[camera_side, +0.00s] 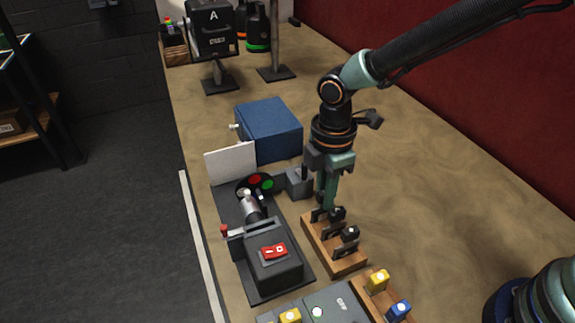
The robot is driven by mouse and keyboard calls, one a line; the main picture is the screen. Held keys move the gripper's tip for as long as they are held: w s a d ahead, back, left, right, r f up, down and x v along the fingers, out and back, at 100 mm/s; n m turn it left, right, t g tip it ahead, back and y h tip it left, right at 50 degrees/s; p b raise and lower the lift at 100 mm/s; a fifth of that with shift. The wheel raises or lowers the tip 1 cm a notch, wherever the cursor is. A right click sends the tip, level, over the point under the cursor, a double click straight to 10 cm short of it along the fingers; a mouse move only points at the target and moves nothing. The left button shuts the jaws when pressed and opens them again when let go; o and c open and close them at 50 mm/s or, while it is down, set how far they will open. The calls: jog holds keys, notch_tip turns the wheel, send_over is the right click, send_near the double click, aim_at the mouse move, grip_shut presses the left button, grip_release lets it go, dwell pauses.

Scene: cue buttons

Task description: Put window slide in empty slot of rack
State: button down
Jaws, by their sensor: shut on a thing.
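A wooden rack (352,266) stands right of the lamp device. Dark slides with black knobs stand at it, one nearer the front (347,240). My gripper (326,203) points down at the rack's far end. It is shut on a dark slide (337,214), taken to be the window slide, at or just over the rack. My fingers hide part of this slide, and I cannot tell whether it is seated in a slot. The slide's window cannot be made out.
Left of the rack is a black lamp device (273,270) with a red switch and a red-green disc (256,181). A white screen (231,163) and a blue box (270,130) stand behind. A grey button box (335,309) is in front.

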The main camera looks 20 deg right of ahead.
jog(key=shift+f, duration=0.1)
dwell(0.3)
jog(key=c, duration=0.6)
grip_release()
jog(key=shift+r, duration=3.5)
jog(key=s+d+r+m+t, duration=0.2)
jog(key=d+r+m, duration=0.1)
jog(key=d+m, duration=0.3)
jog(key=s+d+r+m+t, duration=0.1)
jog(key=s+d+r+m, duration=0.1)
jog(key=d+m, duration=0.4)
jog(key=s+d+r+m+t, duration=0.2)
jog(key=d+r+m, duration=0.3)
jog(key=d, duration=0.5)
jog(key=shift+s+d+r+m+t, duration=0.1)
jog(key=shift+s+d+m+t, duration=0.15)
jog(key=shift+s+m, duration=0.2)
